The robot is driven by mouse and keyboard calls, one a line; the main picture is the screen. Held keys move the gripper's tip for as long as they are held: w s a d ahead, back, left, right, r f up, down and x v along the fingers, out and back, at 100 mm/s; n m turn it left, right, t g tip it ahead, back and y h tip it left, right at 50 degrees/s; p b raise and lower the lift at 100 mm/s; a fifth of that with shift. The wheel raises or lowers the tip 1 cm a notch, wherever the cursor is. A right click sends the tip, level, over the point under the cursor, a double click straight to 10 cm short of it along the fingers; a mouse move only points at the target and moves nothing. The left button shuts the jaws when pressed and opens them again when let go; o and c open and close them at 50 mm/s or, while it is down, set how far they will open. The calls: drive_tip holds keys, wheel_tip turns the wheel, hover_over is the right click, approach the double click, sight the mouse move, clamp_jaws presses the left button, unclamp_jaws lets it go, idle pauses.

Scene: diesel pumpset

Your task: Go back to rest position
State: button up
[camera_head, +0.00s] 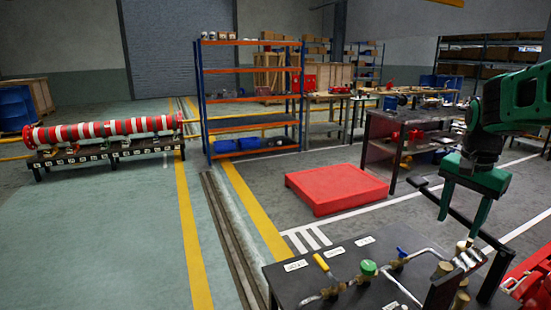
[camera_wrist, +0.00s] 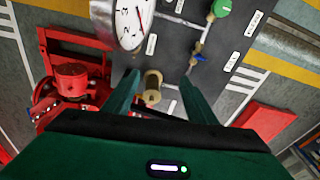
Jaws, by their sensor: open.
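My gripper (camera_head: 462,222) is green and hangs at the right of the head view, above the right end of a dark panel table (camera_head: 295,283). Its two fingers are apart with nothing held between them. In the wrist view my gripper (camera_wrist: 160,90) points down towards the panel, and a brass fitting (camera_wrist: 152,88) shows between the fingers; I cannot tell the gap in height. The panel carries a yellow-handled valve (camera_head: 321,263), a green knob (camera_head: 369,267) and a blue-handled valve (camera_head: 402,252). A round white gauge (camera_wrist: 131,22) shows in the wrist view.
Red machinery (camera_wrist: 72,82) stands beside the panel. A low red platform (camera_head: 336,187) lies on the floor behind it. A dark workbench (camera_head: 376,140) and an orange-blue shelf (camera_head: 250,128) stand farther back. A red-white striped pipe (camera_head: 105,129) rests at left. The left floor is clear.

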drive_tip(key=s+d+r+n+t, duration=0.1)
drive_tip(key=s, duration=0.7)
drive_tip(key=s+d+r+n, duration=0.1)
drive_tip(key=s+d, duration=0.1)
drive_tip(key=s, duration=0.6)
drive_tip(key=s+a+f+n+g+y, duration=0.1)
drive_tip(key=s+a+f+n+g, duration=0.1)
drive_tip(key=s+a+f, duration=0.4)
drive_tip(key=s+f+n, duration=0.1)
drive_tip(key=s+f, duration=0.2)
drive_tip(key=shift+s+a+f+n, duration=0.2)
drive_tip(key=shift+a+n, duration=0.1)
drive_tip(key=shift+n, duration=0.1)
